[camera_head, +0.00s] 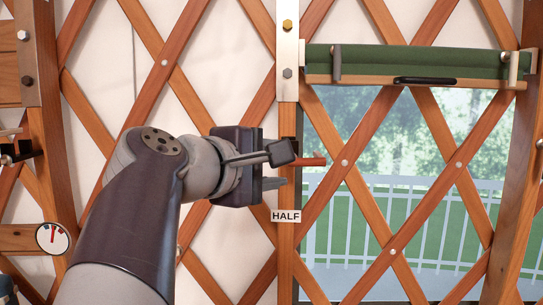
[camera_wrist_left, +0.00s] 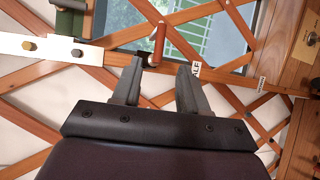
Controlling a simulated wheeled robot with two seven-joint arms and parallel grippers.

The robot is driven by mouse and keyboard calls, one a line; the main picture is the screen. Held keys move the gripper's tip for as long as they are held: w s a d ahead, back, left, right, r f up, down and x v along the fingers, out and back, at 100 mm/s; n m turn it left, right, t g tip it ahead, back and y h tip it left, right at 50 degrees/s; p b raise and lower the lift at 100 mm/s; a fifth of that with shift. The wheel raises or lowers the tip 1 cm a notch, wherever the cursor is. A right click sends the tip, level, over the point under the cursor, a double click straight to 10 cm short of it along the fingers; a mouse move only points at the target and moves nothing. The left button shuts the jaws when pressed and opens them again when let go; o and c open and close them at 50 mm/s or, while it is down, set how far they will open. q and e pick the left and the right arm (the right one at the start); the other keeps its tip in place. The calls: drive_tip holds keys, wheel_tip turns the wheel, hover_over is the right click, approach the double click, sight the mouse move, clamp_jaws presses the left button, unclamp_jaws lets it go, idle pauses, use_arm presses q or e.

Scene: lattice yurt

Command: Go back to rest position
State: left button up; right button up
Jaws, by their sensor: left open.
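My left gripper (camera_head: 280,168) reaches in from the left in the head view, in front of the wooden post beside the window. It is open, and its two spread fingers show in the left wrist view (camera_wrist_left: 161,72). A red-brown handle (camera_head: 313,162) on a dark mount sticks out just past the fingertips. In the left wrist view the handle (camera_wrist_left: 158,40) stands beyond the tip of the left-hand finger; I cannot tell whether they touch. Nothing shows held between the fingers. My right gripper is in neither view.
A "HALF" label (camera_head: 286,216) is on the post below the gripper. A green rolled blind (camera_head: 420,62) with a wooden bar and black pull (camera_head: 425,81) hangs above the window. Crossed wooden lattice slats surround the arm. A round dial (camera_head: 53,238) is at the lower left.

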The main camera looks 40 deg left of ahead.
use_arm(q)
drive_tip(key=shift+s, duration=0.1)
idle(0.4)
drive_tip(key=w+a+f+m+g+y, duration=0.1)
drive_tip(key=a+f+m+g, duration=0.25)
drive_tip(key=f, duration=0.95)
drive_tip(key=w+a+f+m+g+y, duration=0.15)
drive_tip(key=f+m+g, duration=0.25)
drive_tip(key=f, duration=1)
drive_tip(key=s+d+f+m+g+h, duration=0.1)
drive_tip(key=d+f+m+g, duration=0.15)
drive_tip(key=f, duration=0.45)
drive_tip(key=s+d+f+m+g+h, duration=0.1)
drive_tip(key=d+f+m, duration=0.3)
drive_tip(key=f, duration=0.4)
drive_tip(key=s+d+f+m+g+h, duration=0.1)
drive_tip(key=s+d+f+m+g, duration=0.2)
drive_tip(key=s+d+f+m, duration=0.2)
drive_tip(key=s+d+f, duration=0.2)
drive_tip(key=d+f, duration=0.2)
drive_tip(key=d, duration=0.1)
drive_tip(key=shift+d+m+g, duration=0.15)
drive_tip(key=shift+m+g, duration=0.15)
drive_tip(key=shift+m, duration=0.1)
